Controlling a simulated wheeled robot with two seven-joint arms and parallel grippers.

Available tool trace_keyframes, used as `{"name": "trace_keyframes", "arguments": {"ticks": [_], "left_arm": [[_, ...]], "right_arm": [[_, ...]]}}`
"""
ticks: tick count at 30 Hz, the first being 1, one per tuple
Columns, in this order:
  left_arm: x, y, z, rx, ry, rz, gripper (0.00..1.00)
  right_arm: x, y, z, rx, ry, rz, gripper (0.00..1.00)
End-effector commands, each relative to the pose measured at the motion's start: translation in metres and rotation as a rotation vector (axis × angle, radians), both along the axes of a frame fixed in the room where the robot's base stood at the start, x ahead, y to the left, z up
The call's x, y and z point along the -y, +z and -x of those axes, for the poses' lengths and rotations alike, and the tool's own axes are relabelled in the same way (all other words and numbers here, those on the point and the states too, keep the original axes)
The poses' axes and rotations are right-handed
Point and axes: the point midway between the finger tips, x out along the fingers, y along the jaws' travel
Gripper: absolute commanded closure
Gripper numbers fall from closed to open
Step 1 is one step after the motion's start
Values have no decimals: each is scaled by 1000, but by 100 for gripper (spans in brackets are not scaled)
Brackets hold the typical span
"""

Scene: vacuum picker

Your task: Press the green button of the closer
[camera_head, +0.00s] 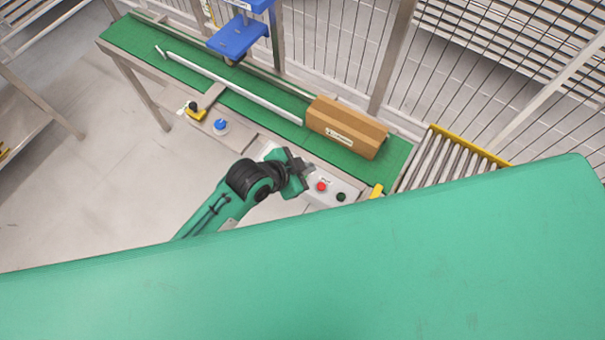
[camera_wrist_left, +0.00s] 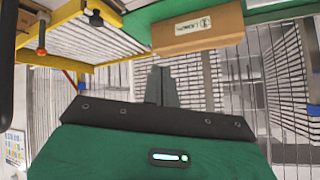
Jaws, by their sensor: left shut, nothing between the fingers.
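A pale control box (camera_head: 312,197) is fixed along the near edge of the green conveyor. It carries a red button (camera_head: 321,186) and, right of it, a dark green button (camera_head: 341,197). My left gripper (camera_head: 303,172) is shut and empty, just left of the red button and apart from the green one; its height above the box is hard to tell. Its shut fingers (camera_wrist_left: 161,86) also show in the left wrist view, where I cannot make out the buttons. My right gripper is in neither view.
A brown carton (camera_head: 346,127) lies on the green conveyor (camera_head: 185,72), behind the control box. A blue knob (camera_head: 221,126) and a yellow-based dark knob (camera_head: 195,109) sit further left. A yellow-edged roller conveyor (camera_head: 440,162) is at the right. Wire fencing (camera_head: 345,40) stands behind.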

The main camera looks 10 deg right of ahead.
Motion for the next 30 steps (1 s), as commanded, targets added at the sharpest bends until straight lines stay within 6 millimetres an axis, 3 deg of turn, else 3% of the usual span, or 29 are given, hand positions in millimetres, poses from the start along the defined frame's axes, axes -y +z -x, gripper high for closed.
{"name": "trace_keyframes", "arguments": {"ticks": [6,12,21,30], "left_arm": [[23,-18,-10,95,-157,-31,100],[29,-40,-24,175,-276,-71,100],[13,-73,-58,282,-399,-151,100],[-2,-86,-78,331,-440,-192,100]], "right_arm": [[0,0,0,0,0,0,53],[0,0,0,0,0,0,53],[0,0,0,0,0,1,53],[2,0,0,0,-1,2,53]]}}
